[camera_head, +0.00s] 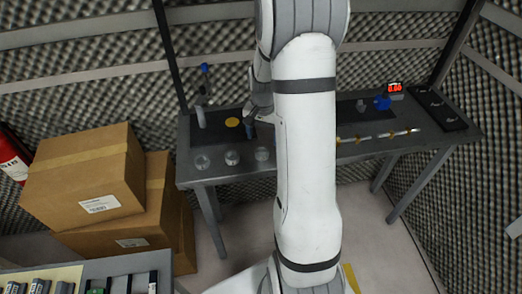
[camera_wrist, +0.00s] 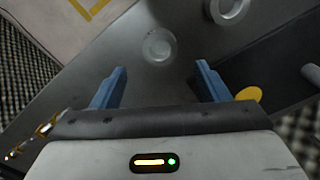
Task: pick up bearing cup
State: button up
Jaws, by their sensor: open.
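Three small round, pale cups (camera_head: 232,158) stand in a row along the front edge of the grey table (camera_head: 240,176). I cannot tell which one is the bearing cup. In the wrist view one round cup (camera_wrist: 157,46) lies beyond the gap between my fingers, and another (camera_wrist: 228,9) is cut by the top edge. My gripper (camera_wrist: 160,82) is open, its two blue fingers apart with nothing between them. In the head view my gripper (camera_head: 250,130) is above the table behind the cups, partly hidden by my arm.
A yellow disc (camera_head: 232,122) lies on a dark mat behind the cups. A stand with a blue top (camera_head: 204,68) is at the back left. Cardboard boxes (camera_head: 85,178) stand left of the table.

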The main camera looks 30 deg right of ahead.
aim_at(262, 149)
jog(key=f, duration=0.2)
jog(key=f+p, duration=0.1)
jog(key=f, duration=0.3)
jog(key=shift+s+a+f+p, duration=0.2)
jog(key=shift+a+p, duration=0.05)
jog(key=shift+p, duration=0.05)
jog(key=c, duration=1.1)
jog(key=shift+c, duration=0.2)
